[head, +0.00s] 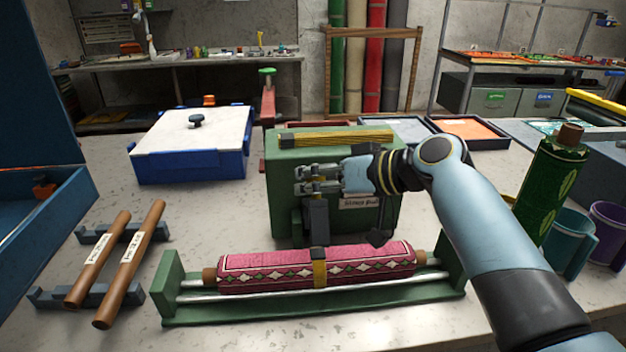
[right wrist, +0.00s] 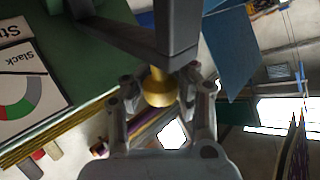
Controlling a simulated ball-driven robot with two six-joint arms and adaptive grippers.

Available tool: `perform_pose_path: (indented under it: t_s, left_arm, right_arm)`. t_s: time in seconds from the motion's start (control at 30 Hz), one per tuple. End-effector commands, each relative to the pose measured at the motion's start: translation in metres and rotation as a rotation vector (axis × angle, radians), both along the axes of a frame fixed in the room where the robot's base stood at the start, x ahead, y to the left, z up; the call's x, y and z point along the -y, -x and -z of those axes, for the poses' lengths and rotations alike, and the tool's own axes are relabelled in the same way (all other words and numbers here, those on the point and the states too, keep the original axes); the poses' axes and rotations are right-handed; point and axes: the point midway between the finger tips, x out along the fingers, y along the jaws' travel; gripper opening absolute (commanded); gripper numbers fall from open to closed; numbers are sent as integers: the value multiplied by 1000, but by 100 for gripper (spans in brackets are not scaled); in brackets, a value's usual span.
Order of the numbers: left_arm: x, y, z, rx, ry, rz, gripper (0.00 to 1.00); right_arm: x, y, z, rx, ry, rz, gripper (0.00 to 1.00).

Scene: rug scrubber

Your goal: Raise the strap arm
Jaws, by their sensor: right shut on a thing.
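The strap arm (head: 318,220) is a dark grey bar in front of a green machine box (head: 283,180). It stands roughly upright above the rug roll, and it shows close up in the right wrist view (right wrist: 177,30). A yellow knob (right wrist: 158,88) is on the arm. My right gripper (head: 306,180) is shut on that knob. A yellow strap (head: 319,268) crosses the pink patterned rug roll (head: 375,262), which rests in a green cradle (head: 172,285). The fingers hide part of the strap arm's top in the head view. My left gripper is out of view.
Two labelled wooden rods (head: 130,265) lie on grey rests at the left. A blue box with a white top (head: 192,145) stands behind. A green roll (head: 552,190) and teal and purple cups (head: 605,230) stand at the right. The front counter is clear.

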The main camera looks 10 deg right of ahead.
Motion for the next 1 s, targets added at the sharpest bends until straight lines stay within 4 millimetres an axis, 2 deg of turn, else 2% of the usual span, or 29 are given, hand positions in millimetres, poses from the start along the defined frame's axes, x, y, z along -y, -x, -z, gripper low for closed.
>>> perform_pose_path:
  t_s: [0.1,0.13,0.37,0.67,0.83,1.0]
  left_arm:
    - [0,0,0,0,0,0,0]
    - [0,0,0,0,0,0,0]
    - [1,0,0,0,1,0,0]
    - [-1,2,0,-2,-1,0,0]
    - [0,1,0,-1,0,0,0]
    - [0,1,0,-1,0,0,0]
  right_arm:
    - [1,-3,-6,14,-1,4,0]
    - [1,-3,-6,14,-1,4,26]
    - [1,-1,-3,8,0,2,55]
    - [3,1,-3,6,1,2,55]
    - [19,14,-11,6,4,2,55]
    - [48,37,-27,7,7,2,55]
